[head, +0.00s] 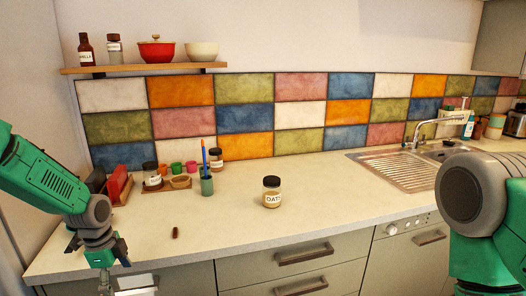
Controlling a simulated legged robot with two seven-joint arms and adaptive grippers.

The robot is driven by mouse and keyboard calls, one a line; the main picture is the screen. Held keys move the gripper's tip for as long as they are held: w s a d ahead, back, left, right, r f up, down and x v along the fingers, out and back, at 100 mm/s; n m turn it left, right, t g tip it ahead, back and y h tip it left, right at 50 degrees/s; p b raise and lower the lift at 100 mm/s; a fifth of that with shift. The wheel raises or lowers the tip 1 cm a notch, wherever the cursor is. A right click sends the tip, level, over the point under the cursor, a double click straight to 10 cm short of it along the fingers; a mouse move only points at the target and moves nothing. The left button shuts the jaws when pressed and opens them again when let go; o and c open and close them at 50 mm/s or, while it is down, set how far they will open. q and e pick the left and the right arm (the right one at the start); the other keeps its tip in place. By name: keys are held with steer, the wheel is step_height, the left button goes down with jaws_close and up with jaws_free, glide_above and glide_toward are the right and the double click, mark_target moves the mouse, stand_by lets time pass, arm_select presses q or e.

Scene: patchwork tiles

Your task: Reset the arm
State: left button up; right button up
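My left arm comes in from the left, green and grey. My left gripper (100,259) hangs at the lower left, in front of the counter's front edge. Its fingertips are not clear, so I cannot tell if it is open or shut, and I see nothing held in it. My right arm (480,195) shows at the right as a large grey joint and green links. Its gripper is out of view. A jar labelled OATS (272,193) stands upright on the counter (330,205), well apart from my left gripper.
A teal cup with brushes (206,182), a wooden tray (178,183) with jars and small cups, and a red item (118,182) stand at the back left. A small brown object (175,232) lies near the front edge.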

arm_select(q)
steer(key=s+d+f+n+b, duration=0.2)
steer(key=s+d+f+n, duration=0.25)
steer(key=s+f, duration=0.45)
steer(key=s+d+f+n+b, duration=0.3)
steer(key=s+d+f+n, duration=0.15)
steer(key=s+f, duration=0.45)
steer(key=s+f+n+b, duration=0.1)
steer(key=s+f+n, duration=0.1)
steer(key=s, duration=0.6)
steer(key=s+d+f+n+b, duration=0.1)
steer(key=s+n+b, duration=0.1)
steer(key=s+n, duration=0.3)
steer(key=s, duration=0.3)
steer(key=shift+s+f+y, duration=0.15)
steer(key=shift+f+y, duration=0.25)
